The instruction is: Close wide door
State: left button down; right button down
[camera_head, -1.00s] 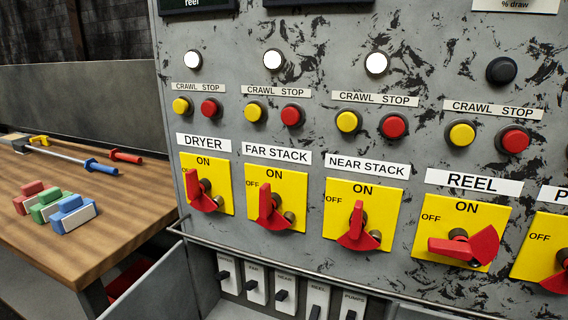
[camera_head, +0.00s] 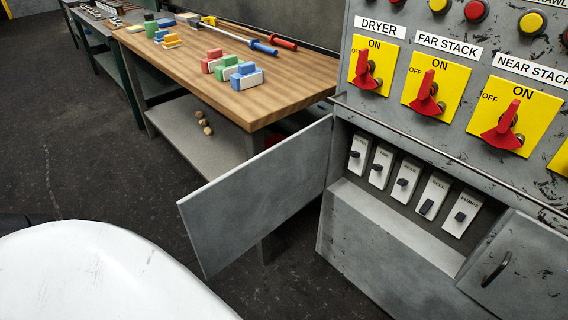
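A grey door panel (camera_head: 258,196) stands swung open at the left side of the cabinet (camera_head: 372,255), sticking out toward the left over the floor. Its edge near the cabinet meets the left side of the opening. A second grey door (camera_head: 525,272) with a dark handle (camera_head: 496,267) shows at the lower right, cut off by the frame; I cannot tell how far it is open. Between them the compartment shows a row of several switches (camera_head: 405,181). The frames do not mark which door is the wide one. Neither of my grippers is in view.
A thin rail (camera_head: 440,142) runs above the opening, below yellow panels with red rotary switches (camera_head: 427,92). A wooden workbench (camera_head: 265,103) with tools and coloured blocks stands behind the open door. Dark floor (camera_head: 100,165) is clear at left. A white rounded surface fills the lower left.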

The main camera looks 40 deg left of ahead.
aim_at(225, 218)
jog(key=z, duration=2.55)
jog(key=k, duration=2.55)
jog(key=u, duration=2)
jog(key=i, duration=0.5)
jog(key=z, duration=0.95)
jog(key=k, duration=1.25)
jog(key=u, duration=0.65)
jog(key=i, duration=0.45)
